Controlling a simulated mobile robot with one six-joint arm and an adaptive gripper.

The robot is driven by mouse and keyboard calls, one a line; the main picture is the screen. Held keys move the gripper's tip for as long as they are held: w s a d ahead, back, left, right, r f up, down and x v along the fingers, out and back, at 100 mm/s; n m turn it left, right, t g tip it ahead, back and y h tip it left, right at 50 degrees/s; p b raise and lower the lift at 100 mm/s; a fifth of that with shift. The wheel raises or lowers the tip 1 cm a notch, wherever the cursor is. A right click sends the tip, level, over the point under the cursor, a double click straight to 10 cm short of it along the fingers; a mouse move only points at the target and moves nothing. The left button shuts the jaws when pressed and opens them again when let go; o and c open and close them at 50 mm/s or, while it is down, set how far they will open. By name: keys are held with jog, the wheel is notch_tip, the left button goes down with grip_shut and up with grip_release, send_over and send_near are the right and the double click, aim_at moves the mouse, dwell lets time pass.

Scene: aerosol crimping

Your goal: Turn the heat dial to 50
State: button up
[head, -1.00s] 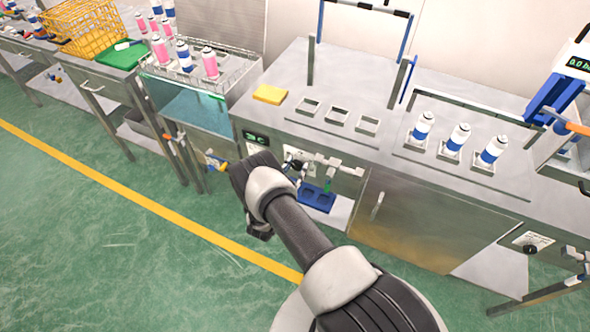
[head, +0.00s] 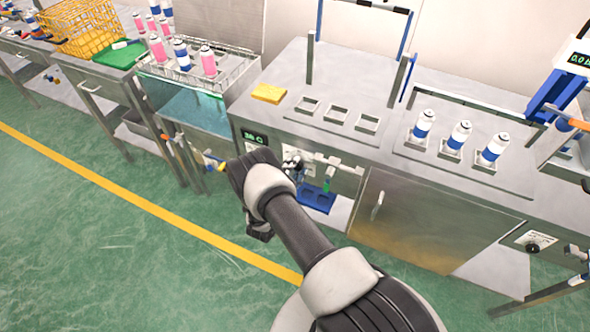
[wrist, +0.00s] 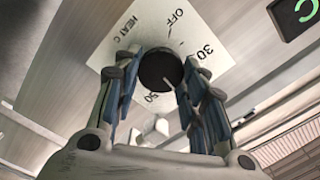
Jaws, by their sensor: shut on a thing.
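The heat dial (wrist: 160,70) is a round black knob on a white plate (wrist: 212,32) marked OFF, 30, 50 and HEAT C in the wrist view. My gripper (wrist: 158,76) is shut on the dial, with a blue-padded finger on each side of it. A short white mark on the dial's lower right edge lies between 30 and 50, closer to 50. A green display (head: 254,137) on the bench front seems to read 38 C.
White and blue cans (head: 459,137) stand in holders on the bench. A yellow sponge (head: 268,93) lies near its left edge. A water bath (head: 200,108) with a wire rack of cans stands to the left. A blue tray (head: 318,198) sits below the bench front.

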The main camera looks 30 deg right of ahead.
jog(key=m, duration=0.5)
jog(key=shift+f+m, duration=0.1)
jog(key=shift+m, duration=0.2)
jog(key=m, duration=0.4)
jog(key=shift+f+m, duration=0.1)
jog(key=shift+m, duration=0.3)
jog(key=o, duration=1.1)
jog(key=shift+c, duration=0.2)
jog(key=shift+a, duration=0.1)
jog(key=v, duration=1.2)
